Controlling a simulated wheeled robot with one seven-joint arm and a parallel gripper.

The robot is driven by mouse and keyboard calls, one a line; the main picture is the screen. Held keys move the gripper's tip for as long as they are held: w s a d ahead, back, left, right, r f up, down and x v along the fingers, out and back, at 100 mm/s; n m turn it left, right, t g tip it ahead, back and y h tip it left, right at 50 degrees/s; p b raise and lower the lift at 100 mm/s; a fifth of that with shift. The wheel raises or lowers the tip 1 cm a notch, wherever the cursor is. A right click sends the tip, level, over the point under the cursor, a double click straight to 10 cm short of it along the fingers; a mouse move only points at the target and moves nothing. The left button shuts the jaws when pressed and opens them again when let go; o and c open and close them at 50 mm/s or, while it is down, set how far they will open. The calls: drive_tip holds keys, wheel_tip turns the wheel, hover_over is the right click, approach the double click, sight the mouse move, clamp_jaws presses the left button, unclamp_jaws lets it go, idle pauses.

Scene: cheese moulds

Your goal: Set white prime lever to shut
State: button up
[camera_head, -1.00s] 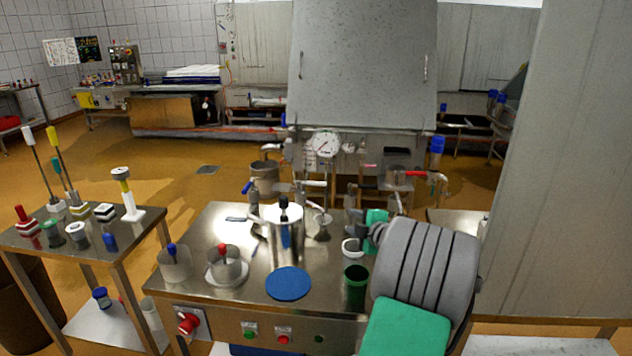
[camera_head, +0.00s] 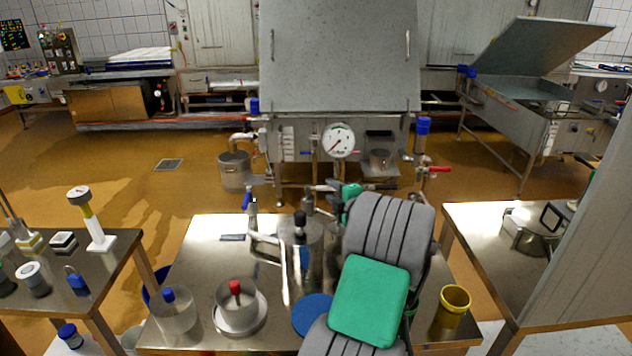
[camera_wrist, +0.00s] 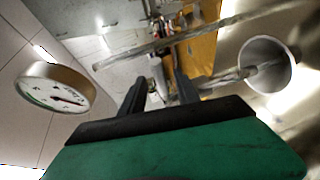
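I cannot make out the white prime lever for certain in either current view; the valve fittings around my gripper are small and partly covered. My gripper (camera_head: 322,188) reaches over the back of the steel table, close to pipe fittings. In the wrist view, its two dark fingers (camera_wrist: 162,88) stand apart, and small metal parts show beyond the gap. Whether they touch anything is unclear. A pale bent bar (camera_head: 284,272) shows left of the steel cylinder (camera_head: 315,255); I cannot tell whether it is the lever. A blue lever (camera_head: 246,200) sits on an upright pipe to the left.
The steel table (camera_head: 195,250) holds a pot with a red knob (camera_head: 235,288), a clear pot with a blue knob (camera_head: 172,308), a blue disc (camera_head: 312,312) and a yellow cup (camera_head: 453,305). A dial gauge (camera_head: 340,140) is behind; a side table (camera_head: 480,225) stands right.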

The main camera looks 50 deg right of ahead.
drive_tip(key=p+x, duration=0.1)
drive_tip(key=x, duration=0.5)
drive_tip(key=shift+s, duration=0.1)
drive_tip(key=shift+c, duration=0.6)
clamp_jaws()
drive_tip(key=shift+f, duration=0.1)
idle(0.5)
